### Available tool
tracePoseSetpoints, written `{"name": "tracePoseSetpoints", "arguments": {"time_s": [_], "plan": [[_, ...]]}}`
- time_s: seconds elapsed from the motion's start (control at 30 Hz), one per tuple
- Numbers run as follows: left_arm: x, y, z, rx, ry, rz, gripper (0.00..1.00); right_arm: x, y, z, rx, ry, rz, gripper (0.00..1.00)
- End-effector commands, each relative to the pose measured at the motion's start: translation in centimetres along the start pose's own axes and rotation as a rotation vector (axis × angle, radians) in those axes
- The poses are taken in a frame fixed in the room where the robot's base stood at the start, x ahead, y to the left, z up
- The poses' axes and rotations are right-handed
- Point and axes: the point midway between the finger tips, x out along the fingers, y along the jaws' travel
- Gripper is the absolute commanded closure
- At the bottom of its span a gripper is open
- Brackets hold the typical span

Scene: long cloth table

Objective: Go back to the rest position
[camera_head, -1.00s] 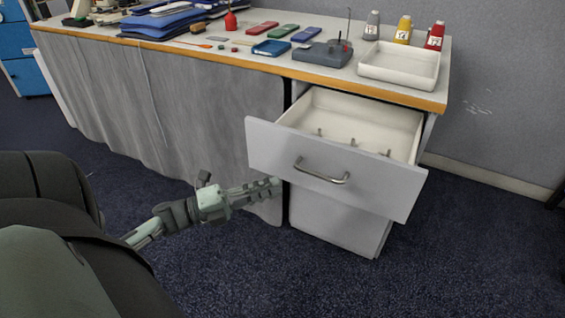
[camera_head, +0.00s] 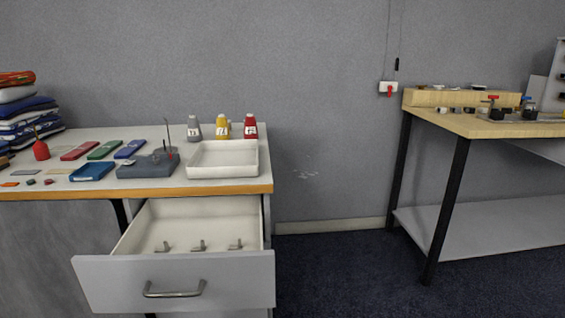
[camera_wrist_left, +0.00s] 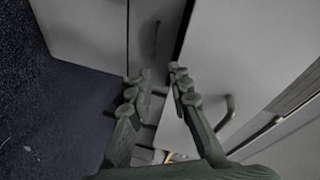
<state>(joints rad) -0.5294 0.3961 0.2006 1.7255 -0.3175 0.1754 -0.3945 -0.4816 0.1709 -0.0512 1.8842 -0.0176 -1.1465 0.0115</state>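My left gripper (camera_wrist_left: 160,75) shows only in the left wrist view. Its two fingers are apart with a narrow gap and nothing visible between them, so it is open and empty. Grey cabinet panels (camera_wrist_left: 255,55) lie beyond the fingers, and a handle (camera_wrist_left: 226,112) shows to the right of them. I cannot tell whether the fingers touch any panel. My right gripper is in neither view. In the head view the drawer (camera_head: 175,284) under the table stands pulled out, with several small metal pieces (camera_head: 199,246) inside.
The table (camera_head: 228,190) holds a white tray (camera_head: 222,172), three spools (camera_head: 222,127), a blue tray (camera_head: 92,171) and a grey stand (camera_head: 149,166). A wooden workbench (camera_head: 470,124) stands at right. Dark carpet (camera_head: 335,270) between them is clear.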

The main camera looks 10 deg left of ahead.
Motion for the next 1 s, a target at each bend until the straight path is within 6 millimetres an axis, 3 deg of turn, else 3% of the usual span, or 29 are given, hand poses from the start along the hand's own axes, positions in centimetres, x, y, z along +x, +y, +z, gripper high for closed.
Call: {"name": "tracePoseSetpoints", "arguments": {"time_s": [0.17,0.3,0.4,0.6,1.0], "plan": [[-1.5,9.5,1.5,-0.396,-0.395,0.211,0.81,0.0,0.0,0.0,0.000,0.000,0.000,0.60],[-5.4,16.8,0.0,-0.635,-0.676,0.395,0.81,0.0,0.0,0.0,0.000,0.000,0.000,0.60],[-8.3,20.4,-2.0,-0.742,-0.828,0.506,0.81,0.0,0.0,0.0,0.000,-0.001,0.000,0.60],[-11.7,23.4,-4.2,-0.822,-0.977,0.618,0.81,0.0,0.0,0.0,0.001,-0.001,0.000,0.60],[-12.0,23.5,-4.3,-0.824,-0.989,0.626,0.81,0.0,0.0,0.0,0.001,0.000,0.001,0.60]]}}
